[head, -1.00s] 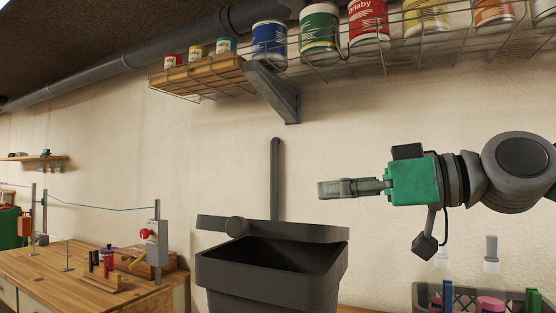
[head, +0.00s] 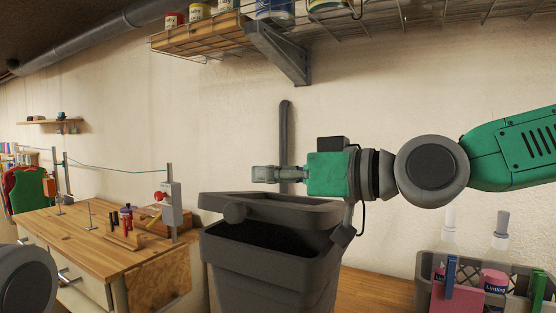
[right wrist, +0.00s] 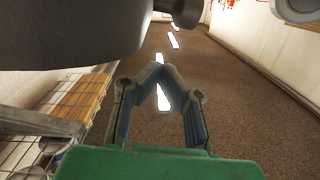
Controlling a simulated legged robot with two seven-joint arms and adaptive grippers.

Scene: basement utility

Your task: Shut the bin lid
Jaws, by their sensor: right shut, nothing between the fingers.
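The dark grey bin (head: 270,285) stands against the wall in the head view. Its lid (head: 300,211), with a round knob on the near side, is raised; the dark opening shows below it. A dark upright bar rises behind the lid. My right gripper (head: 258,174) is shut and empty, pointing left, just above the lid in the picture; I cannot tell if it touches. In the right wrist view its fingertips (right wrist: 160,70) meet, and a dark grey rounded part, likely the lid (right wrist: 65,35), fills the upper left. My left gripper is out of view.
A wooden workbench (head: 75,240) with small tools stands left of the bin. A wire shelf (head: 375,22) with cans and a metal bracket (head: 278,52) hang above. A dark crate (head: 425,290) of bottles is at lower right. Bare wall lies behind the gripper.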

